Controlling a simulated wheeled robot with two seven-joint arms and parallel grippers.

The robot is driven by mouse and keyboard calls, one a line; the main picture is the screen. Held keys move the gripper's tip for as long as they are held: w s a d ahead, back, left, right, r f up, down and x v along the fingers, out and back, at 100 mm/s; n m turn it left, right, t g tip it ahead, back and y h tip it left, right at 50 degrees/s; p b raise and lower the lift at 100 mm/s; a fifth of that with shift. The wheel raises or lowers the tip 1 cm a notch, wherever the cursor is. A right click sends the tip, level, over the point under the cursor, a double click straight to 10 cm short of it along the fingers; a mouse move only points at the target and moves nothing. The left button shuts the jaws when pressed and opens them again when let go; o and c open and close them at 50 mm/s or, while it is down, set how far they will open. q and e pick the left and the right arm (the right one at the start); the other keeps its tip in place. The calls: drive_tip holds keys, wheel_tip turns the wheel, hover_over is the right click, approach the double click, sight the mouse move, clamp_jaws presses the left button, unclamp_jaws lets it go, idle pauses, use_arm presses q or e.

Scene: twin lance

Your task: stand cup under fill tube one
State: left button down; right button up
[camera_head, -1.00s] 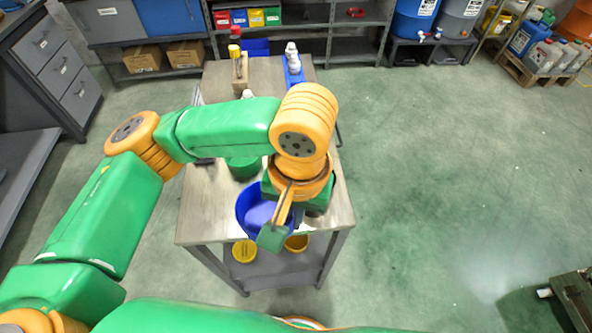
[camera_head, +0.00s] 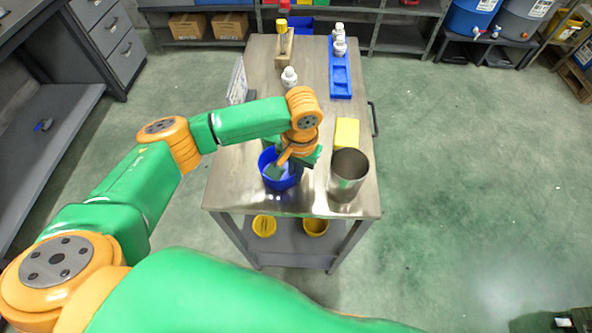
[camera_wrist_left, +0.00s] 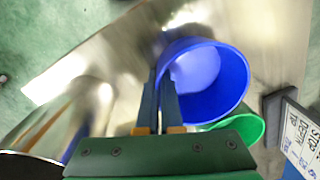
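A blue cup (camera_head: 268,178) is near the front of the steel table (camera_head: 238,180); it also shows in the left wrist view (camera_wrist_left: 235,70), open end toward the camera. My left gripper (camera_head: 280,168) is at the cup's rim. In the wrist view its two fingers (camera_wrist_left: 159,85) are close together with the cup's left wall between them, so it looks shut on that wall. I cannot tell whether the cup's base touches the table. A green cup (camera_wrist_left: 240,126) is beside the blue one, mostly hidden. I cannot make out a fill tube. My right gripper is out of view.
A metal cylinder (camera_head: 348,178) stands right of the blue cup, with a yellow block (camera_head: 347,133) behind it. A white bottle (camera_head: 289,80), a blue tray (camera_head: 341,82) and a sign (camera_head: 237,82) are farther back. Yellow tubs (camera_head: 264,225) sit on the lower shelf.

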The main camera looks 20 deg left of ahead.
use_arm(q)
drive_tip(key=c, duration=1.1)
unclamp_jaws()
drive_tip(key=shift+f, duration=0.1)
